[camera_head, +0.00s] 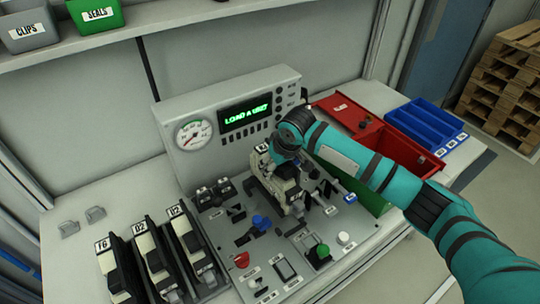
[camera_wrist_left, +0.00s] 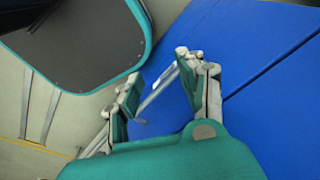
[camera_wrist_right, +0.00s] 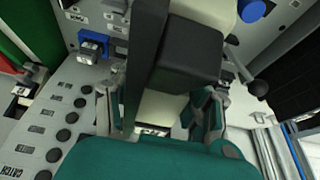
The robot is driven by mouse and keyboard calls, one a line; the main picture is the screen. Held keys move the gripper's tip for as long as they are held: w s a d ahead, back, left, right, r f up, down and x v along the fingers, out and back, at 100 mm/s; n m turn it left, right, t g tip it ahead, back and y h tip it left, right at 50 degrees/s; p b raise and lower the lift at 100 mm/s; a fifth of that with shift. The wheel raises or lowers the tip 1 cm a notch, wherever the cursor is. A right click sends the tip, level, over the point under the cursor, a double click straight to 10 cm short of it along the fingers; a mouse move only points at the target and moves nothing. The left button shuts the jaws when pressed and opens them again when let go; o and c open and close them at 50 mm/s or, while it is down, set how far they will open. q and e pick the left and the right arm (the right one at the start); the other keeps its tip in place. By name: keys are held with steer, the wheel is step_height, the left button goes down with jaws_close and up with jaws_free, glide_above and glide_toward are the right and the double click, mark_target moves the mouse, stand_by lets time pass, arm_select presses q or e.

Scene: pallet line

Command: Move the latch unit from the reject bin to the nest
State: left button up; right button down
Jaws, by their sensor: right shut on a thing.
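My right gripper (camera_head: 284,182) is over the middle of the test station's panel. It is shut on a cream and black latch unit (camera_wrist_right: 185,55), whose dark block and cream body show between the fingers in the right wrist view (camera_wrist_right: 160,110). The nest is not clearly visible; the gripper and unit cover that part of the panel. I cannot tell whether the unit touches the panel. A red bin (camera_head: 402,152), likely the reject bin, stands right of the station, partly behind my right arm. My left gripper (camera_wrist_left: 160,85) is open and empty, with blue surfaces beyond it.
The station's display (camera_head: 245,117) reads "LOAD A UNIT", beside a gauge (camera_head: 194,134). Knobs and a red button (camera_head: 242,260) crowd the panel. Several units stand in black holders (camera_head: 158,266) at left. A blue bin (camera_head: 425,122) and a green bin (camera_head: 376,205) are at right.

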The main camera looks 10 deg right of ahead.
mark_target(285, 169)
steer(key=shift+s+b, duration=0.5)
steer(key=shift+s, duration=0.3)
arm_select(q)
steer(key=s+f+b, duration=0.1)
steer(key=s+f, duration=0.2)
steer(key=s, duration=0.4)
arm_select(e)
steer(key=shift+f, duration=0.65)
steer(key=x, duration=0.1)
steer(key=b+x, duration=0.1)
steer(key=x, duration=0.1)
steer(key=shift+s+d+f, duration=0.1)
steer(key=shift+s+d, duration=0.1)
steer(key=shift+d, duration=0.05)
steer(key=shift+f, duration=0.25)
steer(key=shift+f+b, duration=0.3)
steer(key=shift+f, duration=0.3)
steer(key=c, duration=1)
jaws_free()
steer(key=o, duration=0.5)
steer(key=shift+c, duration=0.2)
steer(key=shift+s+f, duration=0.1)
arm_select(q)
steer(key=w, duration=0.2)
steer(key=w+f, duration=0.1)
steer(key=w, duration=0.1)
steer(key=shift+w+d, duration=0.1)
arm_select(e)
steer(key=v, duration=1.2)
